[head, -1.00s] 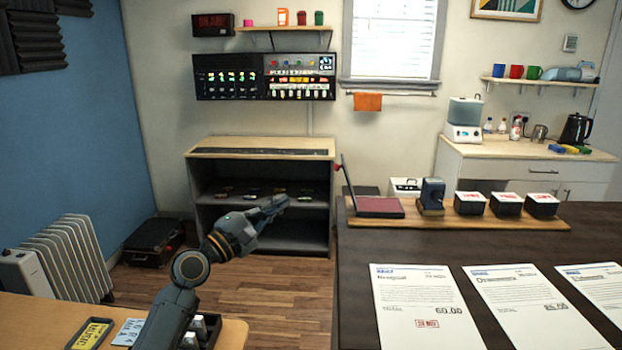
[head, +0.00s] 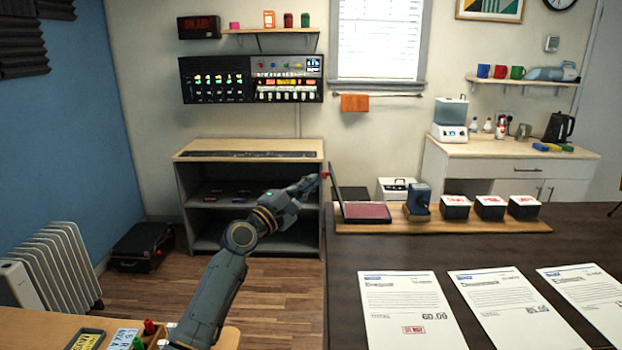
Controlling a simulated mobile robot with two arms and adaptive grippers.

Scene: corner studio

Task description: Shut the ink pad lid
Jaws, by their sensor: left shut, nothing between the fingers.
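The ink pad (head: 366,212) lies open at the left end of a wooden board, its dark red pad showing. Its thin dark lid (head: 336,186) stands nearly upright on the pad's left side, seen almost edge-on. A small red knob (head: 325,175) shows on the lid's left, outer face. My left gripper (head: 313,182) is shut and empty, just left of the lid and close to the knob. I cannot tell whether it touches. My right gripper is not in view.
The wooden board (head: 450,226) also holds a dark stamp (head: 418,202) and several black boxes with red-marked tops (head: 456,206). Papers (head: 413,308) lie on the dark desk (head: 345,262). A low shelf unit (head: 248,156) stands behind my left arm.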

